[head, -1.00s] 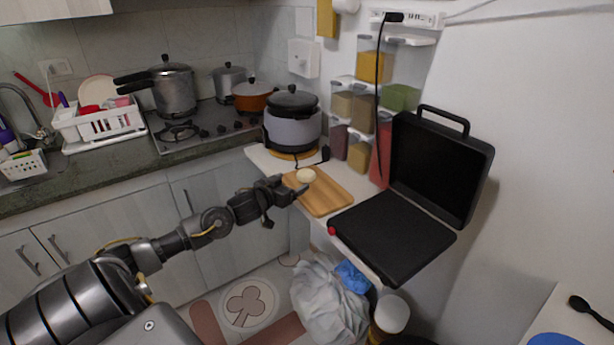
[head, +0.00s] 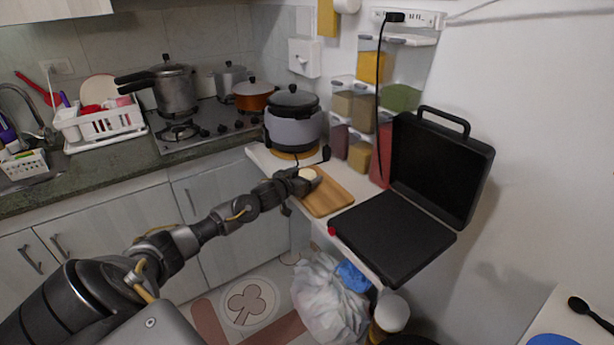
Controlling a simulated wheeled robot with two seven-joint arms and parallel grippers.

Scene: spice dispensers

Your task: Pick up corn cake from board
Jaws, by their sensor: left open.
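The corn cake (head: 308,174) is a small pale round cake on the back left part of the wooden board (head: 329,200). The board lies on the white counter between the rice cooker and the black grill. My left gripper (head: 307,181) is open at the cake, with its fingers low over the board around or beside it. The gripper partly covers the cake, and I cannot tell whether the fingers touch it. My right gripper is not in view.
The open black grill (head: 395,230) stands right of the board, its lid upright. The rice cooker (head: 293,120) stands behind the board. A black cord (head: 378,100) hangs in front of the spice dispensers (head: 362,105). A plastic bag (head: 325,295) sits below the counter.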

